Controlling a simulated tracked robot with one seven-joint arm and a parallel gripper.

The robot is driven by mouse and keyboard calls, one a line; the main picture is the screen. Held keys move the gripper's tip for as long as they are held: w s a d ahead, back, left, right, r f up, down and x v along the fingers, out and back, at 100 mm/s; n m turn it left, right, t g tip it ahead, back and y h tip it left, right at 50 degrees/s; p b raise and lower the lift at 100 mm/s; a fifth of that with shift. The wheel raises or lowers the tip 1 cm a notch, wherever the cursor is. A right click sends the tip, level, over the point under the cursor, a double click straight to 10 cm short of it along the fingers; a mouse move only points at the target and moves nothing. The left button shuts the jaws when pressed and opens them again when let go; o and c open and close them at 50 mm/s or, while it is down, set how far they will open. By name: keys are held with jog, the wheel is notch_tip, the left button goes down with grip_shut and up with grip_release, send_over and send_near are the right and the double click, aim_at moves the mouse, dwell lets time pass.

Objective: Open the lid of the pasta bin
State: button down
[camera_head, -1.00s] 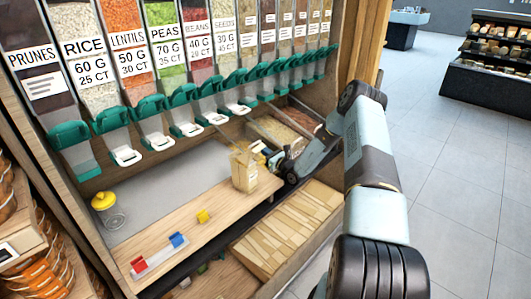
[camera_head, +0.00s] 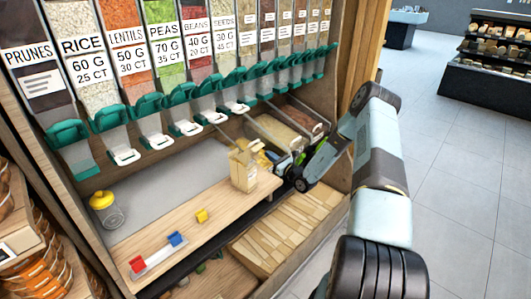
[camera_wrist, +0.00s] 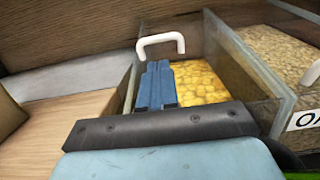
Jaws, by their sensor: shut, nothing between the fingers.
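The pasta bin holds yellow pasta (camera_wrist: 200,80) between clear walls in the wrist view. A white handle (camera_wrist: 160,42) stands at its far left end, just beyond my fingertips. I cannot tell whether the clear lid is raised. My gripper (camera_wrist: 158,68) has its blue fingers together and empty, over the left part of the bin, pointing at the handle. Whether the fingertips touch the handle is not clear. In the head view, my gripper (camera_head: 275,159) is small beside the paper bag, with a little yellow pasta showing behind it.
A second bin with pale flakes (camera_wrist: 285,60) and a white handle stands right of the pasta bin. A paper bag (camera_head: 243,166) stands close left of my gripper on the wooden shelf (camera_head: 190,225). Teal dispensers (camera_head: 185,115) hang above. A yellow-lidded jar (camera_head: 106,208) stands far left.

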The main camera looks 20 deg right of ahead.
jog(key=v, duration=0.7)
jog(key=shift+s+d+f, duration=0.15)
jog(key=shift+d+f, duration=0.1)
jog(key=shift+d, duration=0.05)
jog(key=c, duration=1.8)
grip_release()
jog(key=shift+s+d, duration=0.15)
jog(key=shift+s, duration=0.1)
jog(key=shift+o, duration=1.3)
jog(key=shift+r+n, duration=0.1)
jog(key=shift+n, duration=0.3)
jog(key=shift+o, duration=0.4)
notch_tip(320, 180, up, 5)
jog(key=w+a+n+g+h, duration=0.1)
jog(key=w+a+n+g, duration=0.1)
jog(key=n, duration=1.1)
jog(key=shift+w+r+g+h, duration=0.2)
jog(key=shift+w+g+h, duration=0.1)
jog(key=shift+g, duration=0.1)
jog(key=w+a+n, duration=0.2)
jog(key=w+a, duration=0.1)
jog(key=w, duration=0.3)
jog(key=w+a+f+n, duration=0.1)
jog(key=w+a+n, duration=0.1)
jog(key=w+a, duration=0.2)
jog(key=shift+w+a+f+g+h, duration=0.15)
jog(key=shift+w+a+g+h, duration=0.2)
jog(key=shift+w, duration=0.6)
jog(key=shift+c, duration=0.2)
grip_shut()
